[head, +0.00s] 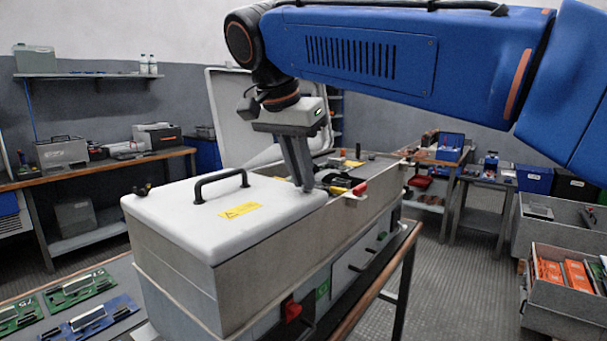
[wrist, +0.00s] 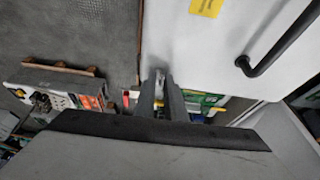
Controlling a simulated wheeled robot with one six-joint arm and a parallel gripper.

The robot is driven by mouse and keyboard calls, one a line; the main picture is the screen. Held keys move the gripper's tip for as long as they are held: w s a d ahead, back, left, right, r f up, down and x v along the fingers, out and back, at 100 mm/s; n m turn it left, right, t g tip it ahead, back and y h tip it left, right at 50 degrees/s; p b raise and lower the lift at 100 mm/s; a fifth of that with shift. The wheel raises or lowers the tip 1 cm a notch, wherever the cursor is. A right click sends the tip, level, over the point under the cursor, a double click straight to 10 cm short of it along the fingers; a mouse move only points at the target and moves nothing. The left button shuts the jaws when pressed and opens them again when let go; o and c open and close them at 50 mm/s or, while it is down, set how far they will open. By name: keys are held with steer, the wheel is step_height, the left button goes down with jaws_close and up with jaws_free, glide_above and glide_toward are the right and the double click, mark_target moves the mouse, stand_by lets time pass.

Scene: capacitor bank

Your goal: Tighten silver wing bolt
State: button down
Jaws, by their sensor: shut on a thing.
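My gripper (head: 307,187) points down at the inner edge of the white lid (head: 175,207) of the grey capacitor bank cabinet (head: 285,232). In the wrist view its two fingers (wrist: 160,78) are close together beside the white lid. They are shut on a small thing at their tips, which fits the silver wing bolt. The fingers hide nearly all of it, so its seating and turn cannot be told. A red knob (head: 360,188) and yellow parts (head: 337,190) sit in the open section just right of the fingers.
A black handle (head: 222,184) stands up from the white lid, left of the gripper. A raised white panel (head: 232,112) stands behind the cabinet. Circuit boards (head: 90,312) lie at the lower left. Grey bins with orange items (head: 562,272) stand at the right.

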steer(key=m, duration=0.2)
steer(key=m+g+h, duration=0.1)
steer(key=m, duration=0.1)
steer(key=m+g, duration=0.1)
steer(key=m, duration=0.1)
steer(key=shift+w+a, duration=0.15)
steer(key=shift+w, duration=0.1)
steer(key=shift+m, duration=0.3)
steer(key=c, duration=1.8)
jaws_free()
